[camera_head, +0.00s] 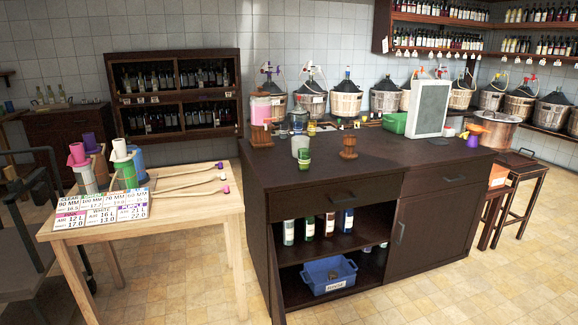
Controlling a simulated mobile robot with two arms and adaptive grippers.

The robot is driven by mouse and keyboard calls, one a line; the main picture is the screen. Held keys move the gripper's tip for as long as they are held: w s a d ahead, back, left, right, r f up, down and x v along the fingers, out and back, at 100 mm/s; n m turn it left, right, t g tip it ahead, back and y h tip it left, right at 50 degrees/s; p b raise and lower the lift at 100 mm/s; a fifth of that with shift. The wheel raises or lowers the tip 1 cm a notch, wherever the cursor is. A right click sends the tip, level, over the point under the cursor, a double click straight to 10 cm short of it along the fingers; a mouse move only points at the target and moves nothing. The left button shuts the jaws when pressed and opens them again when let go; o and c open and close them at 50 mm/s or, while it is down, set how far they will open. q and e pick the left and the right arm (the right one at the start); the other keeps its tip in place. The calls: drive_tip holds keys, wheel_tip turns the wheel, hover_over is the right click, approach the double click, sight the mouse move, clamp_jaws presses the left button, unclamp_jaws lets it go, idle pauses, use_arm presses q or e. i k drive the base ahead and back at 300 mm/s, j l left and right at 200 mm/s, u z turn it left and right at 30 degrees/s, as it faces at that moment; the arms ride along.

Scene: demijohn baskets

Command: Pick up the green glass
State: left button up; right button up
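A small green glass (304,160) stands on the dark counter (375,165), near its front left part. A taller clear or grey glass (300,144) is directly behind it, and the two overlap in the picture. I cannot tell whether they touch. Neither of my grippers is in view.
A wooden mug (348,146) stands right of the green glass, and a wooden holder (262,134) stands behind left. A green crate (395,122) and a framed board (431,108) are further right. A light table (190,203) with colored tubes stands left. The counter's front strip is clear.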

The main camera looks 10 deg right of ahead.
sight(305, 154)
drive_tip(key=i+j+z, duration=0.1)
drive_tip(key=j, duration=0.25)
drive_tip(key=i+j, duration=0.2)
drive_tip(key=j, duration=0.2)
drive_tip(key=i+j+z, duration=0.15)
drive_tip(key=j, duration=0.2)
drive_tip(key=i+j+z, duration=0.1)
drive_tip(key=j, duration=0.3)
drive_tip(key=i+j+z, duration=0.1)
drive_tip(key=j, duration=0.25)
